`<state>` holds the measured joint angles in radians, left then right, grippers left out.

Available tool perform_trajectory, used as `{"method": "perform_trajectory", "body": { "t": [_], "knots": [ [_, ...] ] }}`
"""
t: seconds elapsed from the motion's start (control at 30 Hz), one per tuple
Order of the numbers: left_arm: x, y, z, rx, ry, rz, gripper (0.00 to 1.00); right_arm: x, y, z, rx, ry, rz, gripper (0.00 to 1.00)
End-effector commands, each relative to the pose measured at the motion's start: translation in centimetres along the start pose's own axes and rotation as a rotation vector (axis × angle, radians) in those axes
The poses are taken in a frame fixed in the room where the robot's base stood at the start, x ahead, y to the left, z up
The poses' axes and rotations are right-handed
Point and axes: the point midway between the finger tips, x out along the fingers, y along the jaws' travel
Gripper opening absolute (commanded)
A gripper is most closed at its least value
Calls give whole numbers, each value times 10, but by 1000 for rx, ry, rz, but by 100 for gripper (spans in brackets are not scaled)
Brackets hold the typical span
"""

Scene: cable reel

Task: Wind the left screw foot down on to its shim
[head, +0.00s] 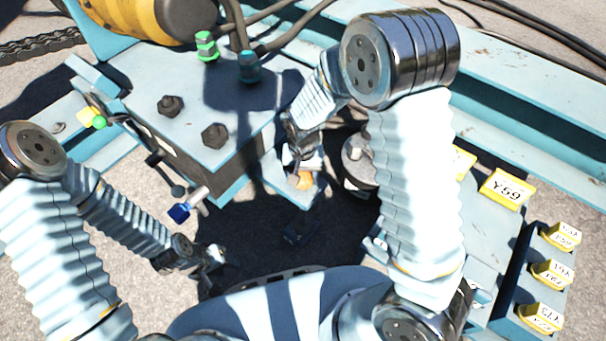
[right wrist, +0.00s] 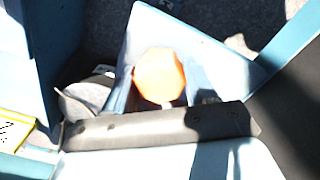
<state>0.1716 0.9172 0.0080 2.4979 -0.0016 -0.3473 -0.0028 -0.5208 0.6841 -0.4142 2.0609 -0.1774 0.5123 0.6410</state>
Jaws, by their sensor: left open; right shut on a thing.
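The orange hex head (head: 304,180) of a screw foot shows at the light blue corner plate (right wrist: 205,50) beside the blue box. It also shows in the right wrist view (right wrist: 160,75), above that plate. My right gripper (head: 300,160) is down at the orange head and shut on it; its fingers partly hide the contact. My left gripper (head: 214,256) is open and empty, low over shaded ground, left of and nearer than the screw. The shim under the foot is hidden, so I cannot tell the gap.
The blue box (head: 215,95) with dark bolts stands behind the grippers. A blue-tipped handle (head: 180,212) sticks out from its near side. Yellow tagged blocks (head: 506,190) lie at the right. A blue rail (head: 500,85) runs behind my right arm. Shaded ground lies between my arms.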

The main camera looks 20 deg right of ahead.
Motion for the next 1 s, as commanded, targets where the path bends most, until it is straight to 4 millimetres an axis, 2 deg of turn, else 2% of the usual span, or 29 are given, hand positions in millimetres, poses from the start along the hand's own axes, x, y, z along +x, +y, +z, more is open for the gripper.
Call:
{"method": "perform_trajectory", "body": {
  "t": [0.03,0.07,0.2,0.47,0.57,0.67,1.0],
  "knots": [
    [0,0,0,0,0,0,43,0,0,0,-1,0,0,25],
    [0,0,0,0,0,0,43,0,0,0,-1,0,0,57],
    [0,0,0,0,0,0,43,0,0,0,-1,0,0,79],
    [0,0,0,0,0,0,43,-1,0,0,-2,0,0,79],
    [-2,1,0,0,0,0,43,-7,0,0,-2,2,-1,79],
    [-6,2,0,0,1,-1,43,-23,-1,-1,-2,3,-2,79],
    [-24,6,-2,-1,6,-5,43,-105,-1,-1,-1,4,-4,79]
  ]
}}
